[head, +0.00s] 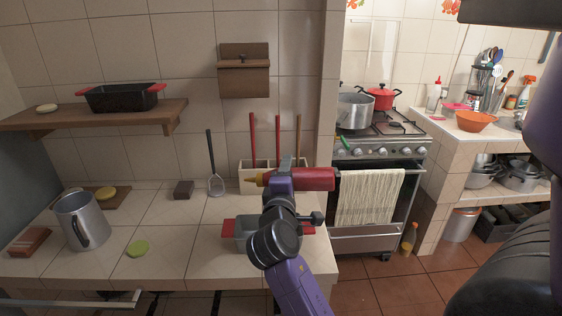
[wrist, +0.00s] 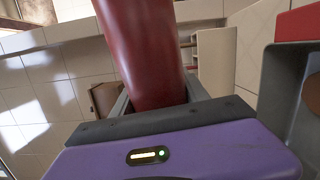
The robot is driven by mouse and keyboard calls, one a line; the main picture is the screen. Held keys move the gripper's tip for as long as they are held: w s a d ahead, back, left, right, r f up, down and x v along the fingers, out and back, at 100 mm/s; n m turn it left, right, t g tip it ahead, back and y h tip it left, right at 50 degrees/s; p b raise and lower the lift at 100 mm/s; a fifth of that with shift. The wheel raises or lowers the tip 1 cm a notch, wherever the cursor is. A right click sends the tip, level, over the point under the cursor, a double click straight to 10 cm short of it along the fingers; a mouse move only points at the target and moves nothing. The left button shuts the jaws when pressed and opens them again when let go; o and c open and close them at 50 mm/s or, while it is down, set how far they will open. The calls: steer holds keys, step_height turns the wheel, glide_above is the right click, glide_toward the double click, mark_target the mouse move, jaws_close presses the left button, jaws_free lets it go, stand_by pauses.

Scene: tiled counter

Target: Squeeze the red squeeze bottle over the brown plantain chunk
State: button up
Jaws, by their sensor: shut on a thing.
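Below my gripper is a grey pan with red handles (head: 229,227), largely covered by my arm. In the wrist view a brown surface (wrist: 309,112) shows at the right edge, beside the pan's grey wall; it may be the plantain chunk, but I cannot tell. No drops show at the nozzle.
A wooden holder (head: 247,172) with red-handled utensils stands behind the bottle. A dark brown block (head: 183,190), ladle (head: 215,184), green disc (head: 137,248), metal jug (head: 82,221) and reddish block (head: 29,241) sit on the left counter. The stove (head: 380,140) is at right.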

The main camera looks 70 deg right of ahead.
steer(key=s+n+p, duration=0.1)
steer(key=s, duration=0.1)
steer(key=s+d+n+p, duration=0.1)
steer(key=s+n+p, duration=0.1)
steer(key=s, duration=0.1)
steer(key=s+n+p, duration=0.1)
steer(key=s+p, duration=0.1)
steer(key=s, duration=0.1)
steer(key=shift+d+r+n, duration=0.2)
steer(key=shift+d+n, duration=0.1)
steer(key=shift+n, duration=0.1)
steer(key=w+n+p, duration=0.2)
steer(key=shift+a+r+p, duration=0.15)
steer(key=shift+a+p, duration=0.05)
steer(key=shift+p, duration=0.2)
steer(key=n+p, duration=0.1)
steer(key=w+n+p, duration=0.1)
steer(key=shift+w+a+n, duration=0.15)
steer(key=shift+w+n, duration=0.05)
steer(key=shift+n, duration=0.1)
steer(key=w+a+f+n+p, duration=0.1)
steer(key=w+f+n, duration=0.3)
steer(key=w+n, duration=0.2)
steer(key=shift+w+a+f+n, duration=0.2)
steer(key=shift+f+n, duration=0.15)
steer(key=shift+n, duration=0.45)
steer(key=shift+a+p, duration=0.1)
steer(key=shift+p, duration=0.5)
steer(key=c, duration=0.8)
